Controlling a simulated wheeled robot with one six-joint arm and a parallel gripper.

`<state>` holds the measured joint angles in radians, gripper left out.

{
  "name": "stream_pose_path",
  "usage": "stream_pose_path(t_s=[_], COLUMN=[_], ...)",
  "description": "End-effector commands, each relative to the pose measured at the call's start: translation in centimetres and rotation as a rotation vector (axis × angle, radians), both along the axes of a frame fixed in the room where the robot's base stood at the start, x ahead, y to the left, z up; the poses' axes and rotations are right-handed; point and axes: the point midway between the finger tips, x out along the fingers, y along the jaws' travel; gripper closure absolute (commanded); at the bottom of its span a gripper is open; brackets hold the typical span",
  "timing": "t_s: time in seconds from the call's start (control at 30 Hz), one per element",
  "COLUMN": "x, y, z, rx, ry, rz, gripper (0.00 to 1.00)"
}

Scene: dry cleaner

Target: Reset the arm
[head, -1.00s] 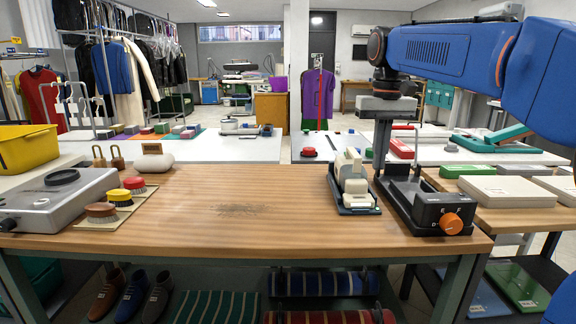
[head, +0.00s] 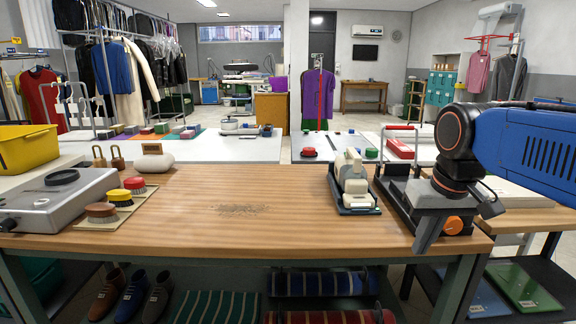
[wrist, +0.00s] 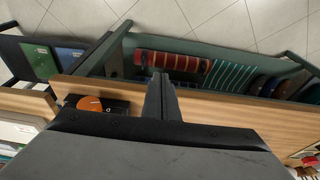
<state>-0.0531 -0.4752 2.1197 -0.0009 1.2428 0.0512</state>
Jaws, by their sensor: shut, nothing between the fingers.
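My gripper (head: 423,246) is at the right front corner of the wooden workbench (head: 255,240), pointing down near the front edge. It is shut and empty. In the wrist view my gripper (wrist: 160,80) has its two dark fingers together, over the bench's front edge. My blue arm comes in from the right in the head view. A black device with an orange knob (head: 455,225) is partly hidden behind my gripper; its orange knob also shows in the wrist view (wrist: 88,103).
A small dark machine with cream parts (head: 354,185) stands left of my gripper. Brushes (head: 119,197), a grey box device (head: 55,200) and a yellow bin (head: 28,150) are at the left. Striped rolls (head: 318,283) and shoes (head: 130,297) lie below.

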Motion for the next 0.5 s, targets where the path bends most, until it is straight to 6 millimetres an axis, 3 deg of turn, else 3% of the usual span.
stream_pose_path(t_s=[0.03, 0.3, 0.5], x=[-1.5, -7.7, -10.4], y=[-0.3, -1.3, -1.6], z=[-1.3, -8.5, -12.3], rx=[-0.001, -0.007, -0.012], ry=[-0.017, -0.105, -0.148], rz=[-0.001, -0.002, -0.002], gripper=[1.0, 1.0, 1.0])
